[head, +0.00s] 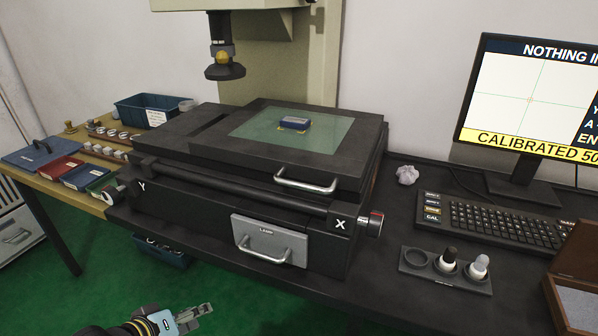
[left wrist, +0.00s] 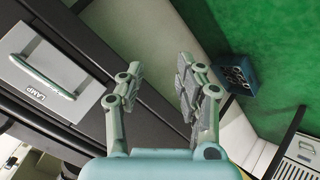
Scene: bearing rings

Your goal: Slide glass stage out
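The glass stage is a greenish glass plate (head: 258,124) set in a dark frame on top of the measuring machine. A silver handle (head: 305,185) is on the front edge of the frame. A small blue block (head: 294,122) sits on the glass. My left gripper (head: 197,312) is low at the bottom of the head view, over the green floor, well below and in front of the stage. In the left wrist view its fingers (left wrist: 160,68) are apart with nothing between them. My right gripper is not in view.
A grey lamp drawer (head: 268,242) with a handle is below the stage; it also shows in the left wrist view (left wrist: 38,72). The machine's head (head: 224,70) hangs above the stage. A keyboard (head: 505,223) and a brown box (head: 578,262) are on the right.

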